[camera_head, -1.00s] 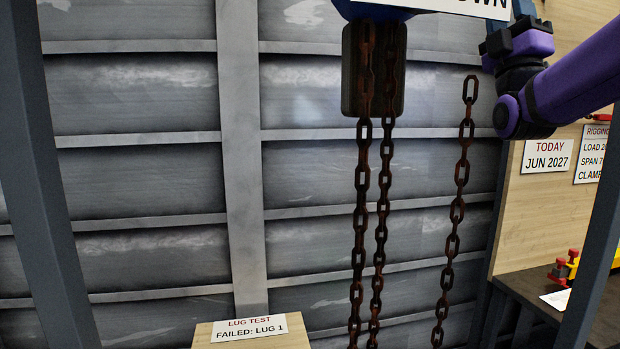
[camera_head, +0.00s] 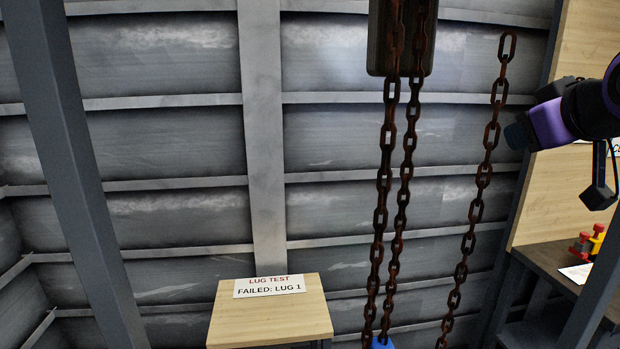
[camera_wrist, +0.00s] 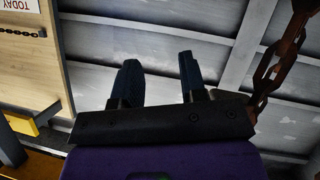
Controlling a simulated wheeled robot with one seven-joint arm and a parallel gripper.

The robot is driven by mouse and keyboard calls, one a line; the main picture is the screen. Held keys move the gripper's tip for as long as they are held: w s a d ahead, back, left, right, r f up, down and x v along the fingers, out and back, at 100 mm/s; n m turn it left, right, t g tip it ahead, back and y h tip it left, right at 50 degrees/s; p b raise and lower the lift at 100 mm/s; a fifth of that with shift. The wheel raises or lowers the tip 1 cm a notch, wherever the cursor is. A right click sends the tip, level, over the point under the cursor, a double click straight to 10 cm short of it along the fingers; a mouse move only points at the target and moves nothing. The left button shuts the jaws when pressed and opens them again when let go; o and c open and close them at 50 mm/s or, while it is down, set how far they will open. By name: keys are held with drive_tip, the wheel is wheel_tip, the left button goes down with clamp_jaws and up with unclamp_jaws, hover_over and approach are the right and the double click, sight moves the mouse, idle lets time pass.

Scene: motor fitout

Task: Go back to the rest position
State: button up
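My gripper (camera_wrist: 158,82) shows in the wrist view with its two dark fingers apart and nothing between them. The grey panelled wall lies beyond the fingers. In the head view my arm comes in at the right edge, and my gripper (camera_head: 517,133) is partly seen beside the right-hand chain. From this angle the fingers cannot be made out clearly. The rusty chains (camera_head: 383,200) hang from a dark block (camera_head: 402,40). A separate chain (camera_head: 479,180) hangs to their right, and a chain (camera_wrist: 275,65) also shows close to the gripper's right in the wrist view.
A wooden stand (camera_head: 270,322) bears a sign (camera_head: 269,287) reading "LUG TEST FAILED: LUG 1". A dark bench (camera_head: 550,262) at right holds red and yellow parts (camera_head: 588,243) and a paper. Grey posts (camera_head: 85,190) stand at left and right.

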drive_tip(key=s+a+f+m+g, duration=0.1)
drive_tip(key=s+f+m+g, duration=0.2)
drive_tip(key=s+f+g, duration=0.4)
drive_tip(key=s+f, duration=0.3)
drive_tip(key=s, duration=0.4)
drive_tip(key=shift+s+a+f+g+y, duration=0.3)
drive_tip(key=shift+s+a+f+g, duration=0.05)
drive_tip(key=shift+f+g, duration=0.05)
idle(1.0)
